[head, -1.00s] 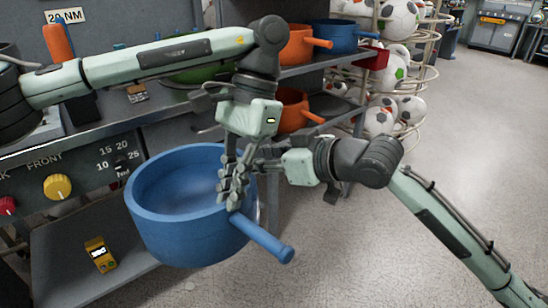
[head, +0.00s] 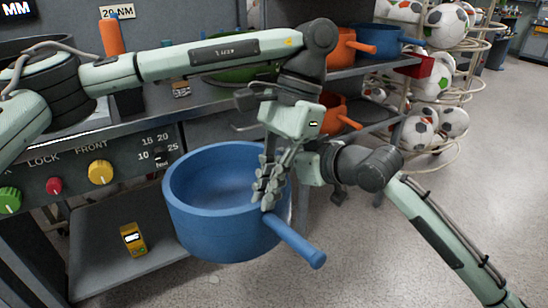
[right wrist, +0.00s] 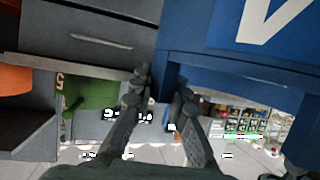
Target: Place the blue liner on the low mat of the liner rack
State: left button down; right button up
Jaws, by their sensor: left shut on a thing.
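The blue liner (head: 222,235) is a round open pot with a stub handle (head: 298,243), held upright in front of the bench in the head view. My left gripper (head: 268,192) comes down from above and is shut on the liner's rim beside the handle. My right gripper is just right of the left one and largely hidden behind it in the head view. In the right wrist view the right gripper's fingers (right wrist: 164,84) stand apart. The liner rack (head: 348,68) is behind at the right; its lower shelf carries an orange liner (head: 333,112) and a dark, mat-like patch (head: 373,113).
The rack's upper shelf holds an orange liner (head: 347,47) and another blue liner (head: 392,42). A wire ball stand (head: 468,95) is right of it. A control panel (head: 120,165) and low shelf (head: 85,275) are at the left. Floor (head: 470,190) is clear at the right.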

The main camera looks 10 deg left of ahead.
pick_arm(q)
jog(key=shift+w, duration=0.1)
jog(key=c, duration=1.6)
grip_release()
